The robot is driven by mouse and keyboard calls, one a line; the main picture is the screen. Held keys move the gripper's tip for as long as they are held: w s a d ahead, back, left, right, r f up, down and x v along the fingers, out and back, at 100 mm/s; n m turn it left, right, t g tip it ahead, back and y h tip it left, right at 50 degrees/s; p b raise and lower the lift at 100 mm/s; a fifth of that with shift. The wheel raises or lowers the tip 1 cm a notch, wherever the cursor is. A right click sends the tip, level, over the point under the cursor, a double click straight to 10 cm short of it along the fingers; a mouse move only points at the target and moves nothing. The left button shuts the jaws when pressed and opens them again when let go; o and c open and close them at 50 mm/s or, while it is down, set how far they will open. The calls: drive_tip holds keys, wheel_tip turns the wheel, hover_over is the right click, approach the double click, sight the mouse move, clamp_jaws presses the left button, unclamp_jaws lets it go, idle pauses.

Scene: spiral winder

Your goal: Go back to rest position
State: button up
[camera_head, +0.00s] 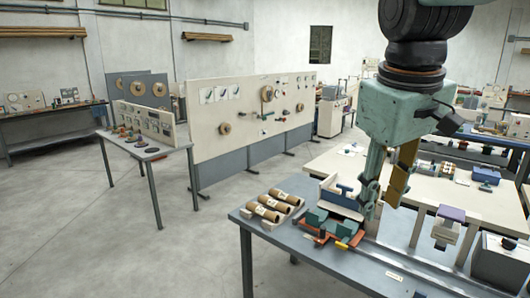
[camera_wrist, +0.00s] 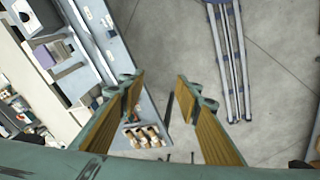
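My gripper (camera_head: 383,205) hangs from my arm at the right of the head view, fingers pointing down, in front of or over the right part of the grey bench (camera_head: 262,238). In the wrist view my gripper (camera_wrist: 158,80) has its two tan-padded fingers wide apart with nothing between them. Several brown cardboard tubes (camera_head: 272,206) lie side by side on a pale rack at the bench's left end. The tubes also show in the wrist view (camera_wrist: 143,137), low between the fingers. A green and orange fixture (camera_head: 328,226) stands to the right of the tubes, partly near the fingers in the picture.
A pale table (camera_head: 440,190) with small devices stands behind the bench. A purple-topped stand (camera_head: 449,215) and a grey box (camera_head: 498,262) are at the right. A large white panel (camera_head: 225,150) with spools stands behind. The floor (camera_head: 100,225) at left is clear.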

drive_tip(key=s+f+m, duration=0.2)
drive_tip(key=s+f, duration=0.1)
drive_tip(key=s, duration=0.7)
drive_tip(key=s+a+f+m+t+y+b, duration=0.1)
drive_tip(key=s+f+m, duration=0.1)
drive_tip(key=s, duration=0.9)
drive_tip(key=shift+s+a+f+b, duration=0.2)
drive_tip(key=shift+a+f+b, duration=0.1)
drive_tip(key=shift+f, duration=0.55)
